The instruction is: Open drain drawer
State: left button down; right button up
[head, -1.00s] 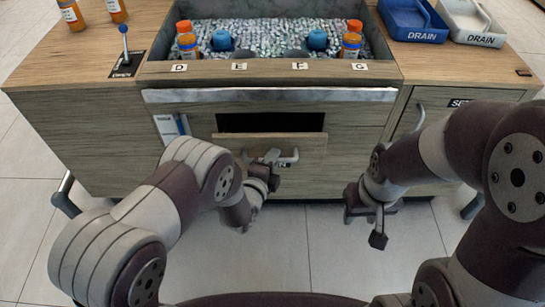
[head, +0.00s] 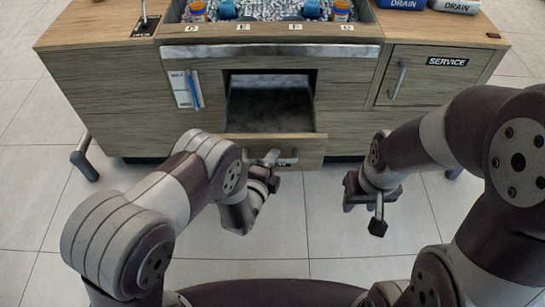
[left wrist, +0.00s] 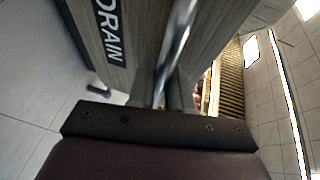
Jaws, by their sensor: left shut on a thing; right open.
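The drain drawer (head: 232,148) is pulled out of the wooden cabinet in the head view, and its dark inside (head: 270,108) shows. In the left wrist view its wooden front carries a DRAIN label (left wrist: 108,30). My left gripper (head: 268,176) is at the drawer front, shut on the metal handle (head: 287,162). The handle bar (left wrist: 178,45) runs down between the fingers in the left wrist view. My right gripper (head: 372,195) is open and empty, apart from the cabinet, to the right of the drawer.
A service door (head: 428,75) with its own handle is shut at the right of the cabinet. Bottles stand in the ice bin (head: 265,8) on top. The tiled floor (head: 310,225) in front is clear.

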pick_arm(q)
jog(key=c, duration=1.4)
grip_release()
jog(key=p+v, duration=0.5)
jog(key=v, duration=0.7)
jog(key=shift+s+p, duration=0.3)
jog(key=shift+p, duration=0.05)
jog(key=shift+a, duration=0.15)
